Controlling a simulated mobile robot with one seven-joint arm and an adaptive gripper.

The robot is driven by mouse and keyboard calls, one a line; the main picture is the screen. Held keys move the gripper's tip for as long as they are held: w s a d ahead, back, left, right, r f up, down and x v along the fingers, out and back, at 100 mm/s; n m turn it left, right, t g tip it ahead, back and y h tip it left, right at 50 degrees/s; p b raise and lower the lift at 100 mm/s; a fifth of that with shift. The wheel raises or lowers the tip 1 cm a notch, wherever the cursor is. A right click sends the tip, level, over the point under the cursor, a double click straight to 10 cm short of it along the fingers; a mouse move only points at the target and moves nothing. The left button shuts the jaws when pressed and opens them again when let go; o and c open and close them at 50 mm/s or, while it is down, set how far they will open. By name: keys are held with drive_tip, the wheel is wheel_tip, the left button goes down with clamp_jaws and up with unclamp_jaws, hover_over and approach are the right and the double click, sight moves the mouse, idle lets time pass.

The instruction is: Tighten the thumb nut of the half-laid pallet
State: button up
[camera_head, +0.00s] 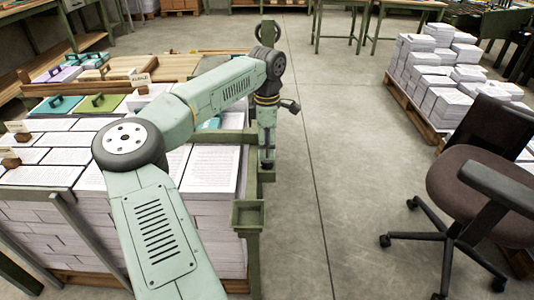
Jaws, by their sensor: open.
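The pallet at the left carries stacks of printed sheets (212,168), with a green metal frame (222,136) along its right side. The stacks cover part of its top, and bare wooden boards (170,66) show at the far end. My arm reaches over the stacks and bends down at the pallet's right edge. My gripper (267,163) points down beside the green frame, small in the picture and open. I cannot tell whether it touches the frame. I cannot make out the thumb nut; it is too small or hidden by my gripper.
A small green open box (248,215) is fixed to a post at the pallet's near right corner. Green and purple handled plates (101,103) lie on the stacks. Open concrete floor (330,150) lies to the right, then an office chair (480,185) and a loaded pallet (412,104).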

sight(267, 159)
wheel_tip(267, 159, up, 8)
drive_tip(key=shift+f, duration=0.2)
